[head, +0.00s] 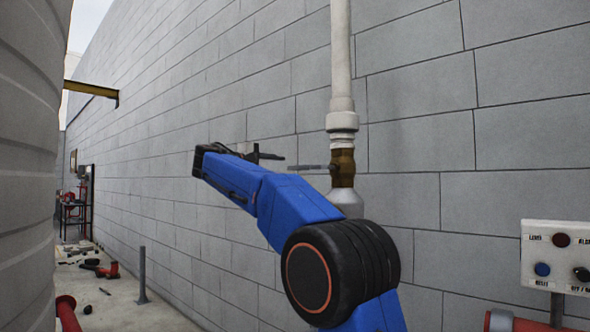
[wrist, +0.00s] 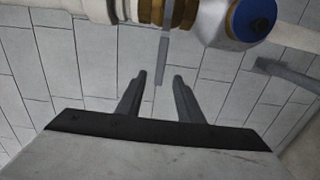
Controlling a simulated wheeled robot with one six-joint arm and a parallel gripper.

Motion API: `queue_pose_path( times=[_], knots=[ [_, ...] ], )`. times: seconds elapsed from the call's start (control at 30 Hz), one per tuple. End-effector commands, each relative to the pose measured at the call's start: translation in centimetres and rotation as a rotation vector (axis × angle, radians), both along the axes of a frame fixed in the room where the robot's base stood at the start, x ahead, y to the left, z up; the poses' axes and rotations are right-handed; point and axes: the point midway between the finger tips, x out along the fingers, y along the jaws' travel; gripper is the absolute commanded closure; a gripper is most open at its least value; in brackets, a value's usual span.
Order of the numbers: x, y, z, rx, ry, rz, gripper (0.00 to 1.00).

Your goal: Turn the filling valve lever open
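The filling valve is a brass-coloured body (head: 343,165) on a white vertical pipe against the wall. Its thin grey lever (head: 308,167) sticks out to the left, roughly level. In the wrist view the lever (wrist: 163,58) hangs from the brass valve (wrist: 165,12) at the top, with its free end appearing between my fingertips. My gripper (head: 283,157) is left of the valve, close to the lever's free end. In the wrist view my gripper (wrist: 160,76) has its two fingers apart, with gaps visible on both sides of the lever. I see no contact.
The grey block wall (head: 420,150) runs close behind the pipe (head: 341,60). A control box (head: 556,257) with buttons stands at the lower right. A large ribbed tank (head: 28,170) fills the left edge. A short grey post (head: 142,275) stands on the floor.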

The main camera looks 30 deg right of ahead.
Motion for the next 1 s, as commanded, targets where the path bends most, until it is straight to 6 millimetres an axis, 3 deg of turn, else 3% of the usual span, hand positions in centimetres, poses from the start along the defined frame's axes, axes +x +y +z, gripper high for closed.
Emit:
queue_pose_path(
  times=[0.3, 0.5, 0.7, 1.0],
  knots=[
    [1.9, -5.4, -0.1, 0.000, 0.001, -0.003, 0.66],
    [2.9, -8.0, 0.0, 0.000, -0.001, -0.001, 0.66],
    [3.4, -9.4, 0.0, 0.000, 0.001, -0.001, 0.66],
    [3.5, -9.5, 0.0, 0.000, 0.001, 0.000, 0.66]
  ],
)
